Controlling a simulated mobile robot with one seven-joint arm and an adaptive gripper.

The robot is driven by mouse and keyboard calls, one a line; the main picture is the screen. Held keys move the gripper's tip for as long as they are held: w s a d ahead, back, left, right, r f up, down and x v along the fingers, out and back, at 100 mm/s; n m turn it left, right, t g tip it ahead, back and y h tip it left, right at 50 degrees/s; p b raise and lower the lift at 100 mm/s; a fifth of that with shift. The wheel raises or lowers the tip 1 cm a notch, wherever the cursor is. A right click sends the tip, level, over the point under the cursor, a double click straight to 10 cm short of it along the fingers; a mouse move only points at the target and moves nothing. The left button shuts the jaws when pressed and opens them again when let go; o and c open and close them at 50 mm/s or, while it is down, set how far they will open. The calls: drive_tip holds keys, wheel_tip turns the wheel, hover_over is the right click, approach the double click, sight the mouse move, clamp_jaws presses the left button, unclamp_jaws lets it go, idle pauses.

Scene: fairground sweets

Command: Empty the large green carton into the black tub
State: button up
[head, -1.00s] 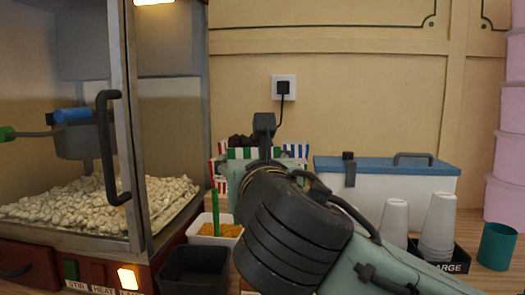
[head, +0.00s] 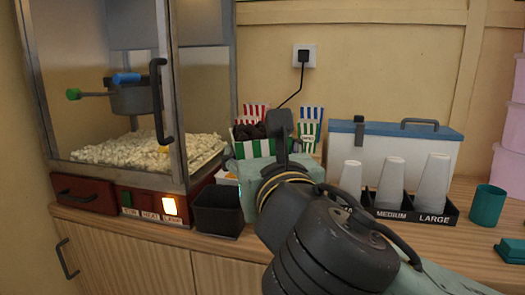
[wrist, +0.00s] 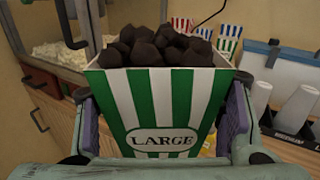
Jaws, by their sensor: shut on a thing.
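The large green carton (wrist: 165,105) is green-and-white striped, labelled LARGE, and heaped with dark brown lumps (wrist: 165,45). My gripper (wrist: 162,125) is shut on it, one finger at each side, and holds it upright. In the head view the carton (head: 248,149) shows its upper part behind my gripper (head: 268,165), which hides the rest. The black tub (head: 218,212) stands on the counter to the left of my gripper, below the popcorn machine's right corner. Its inside looks dark and I see nothing in it.
The popcorn machine (head: 175,110) stands at the left. A white container with orange contents (head: 229,174) is partly hidden behind my gripper. Striped cartons (head: 312,115), a blue-lidded cooler (head: 395,160), stacked cups (head: 390,182) and a teal cup (head: 488,205) stand behind and right.

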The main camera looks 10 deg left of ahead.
drive_tip(key=w+a+f+n+b, duration=0.1)
drive_tip(key=w+a+f+n, duration=0.1)
drive_tip(key=w+n, duration=0.4)
drive_tip(key=w+a+f+n+y+b, duration=0.1)
drive_tip(key=w+a+f+n, duration=0.2)
drive_tip(key=w+n, duration=0.3)
drive_tip(key=w+a+f+n+b, duration=0.1)
drive_tip(key=w+a+f+n, duration=0.2)
drive_tip(key=w+n, duration=0.3)
drive_tip(key=shift+w+f+n+y, duration=0.15)
drive_tip(key=shift+f+n+y, duration=0.25)
drive_tip(key=shift+f+n, duration=0.55)
drive_tip(key=n+p, duration=0.2)
drive_tip(key=p, duration=0.1)
drive_tip(key=a+n+p, duration=0.1)
drive_tip(key=n, duration=0.1)
drive_tip(key=shift+s+f+p, duration=0.2)
drive_tip(key=shift+s+p, duration=0.05)
drive_tip(key=shift+p, duration=0.05)
drive_tip(key=shift+f, duration=0.1)
idle(0.4)
